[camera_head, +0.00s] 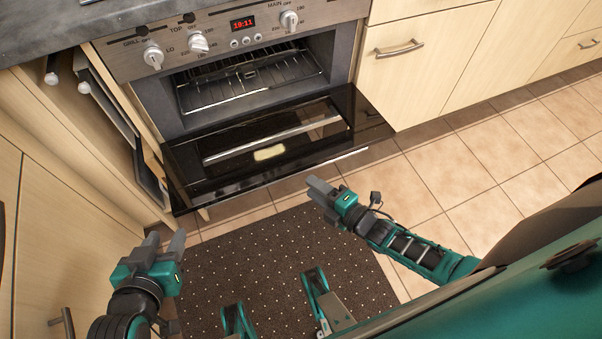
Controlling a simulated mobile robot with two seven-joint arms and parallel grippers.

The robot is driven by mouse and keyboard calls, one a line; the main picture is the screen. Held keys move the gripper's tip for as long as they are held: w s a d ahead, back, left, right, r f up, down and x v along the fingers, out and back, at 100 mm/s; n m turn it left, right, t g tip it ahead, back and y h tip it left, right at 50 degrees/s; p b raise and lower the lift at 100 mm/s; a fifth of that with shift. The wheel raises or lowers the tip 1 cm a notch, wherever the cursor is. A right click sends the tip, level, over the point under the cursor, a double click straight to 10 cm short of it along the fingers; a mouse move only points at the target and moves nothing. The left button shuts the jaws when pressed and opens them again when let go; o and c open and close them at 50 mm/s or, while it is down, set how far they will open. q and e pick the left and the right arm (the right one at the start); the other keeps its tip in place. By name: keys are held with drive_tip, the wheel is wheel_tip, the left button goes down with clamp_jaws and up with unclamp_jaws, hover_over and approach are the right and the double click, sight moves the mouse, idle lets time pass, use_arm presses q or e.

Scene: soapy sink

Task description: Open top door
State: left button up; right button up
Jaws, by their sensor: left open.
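The oven door (200,183), with a black glass panel, is swung down and hangs out in front of the oven. The cavity (312,43) is exposed, with a wire rack (235,88) inside. My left gripper (163,240) is open and empty at the lower left, apart from the door and in front of its left end. My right gripper (318,192) is just in front of the door's front edge, over the floor, with no object visible in it. Its fingers overlap from this angle, so their opening is unclear. Any lower door is hidden beneath this one.
A control panel (220,40) with several white knobs and a red clock runs above the oven. Wooden cabinets flank it, with a handled drawer (405,75) at right. A dotted dark mat (265,250) lies on the tiled floor (450,170), which is clear at right.

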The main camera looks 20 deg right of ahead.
drive_tip(key=shift+p+v, duration=0.3)
drive_tip(key=shift+v, duration=2)
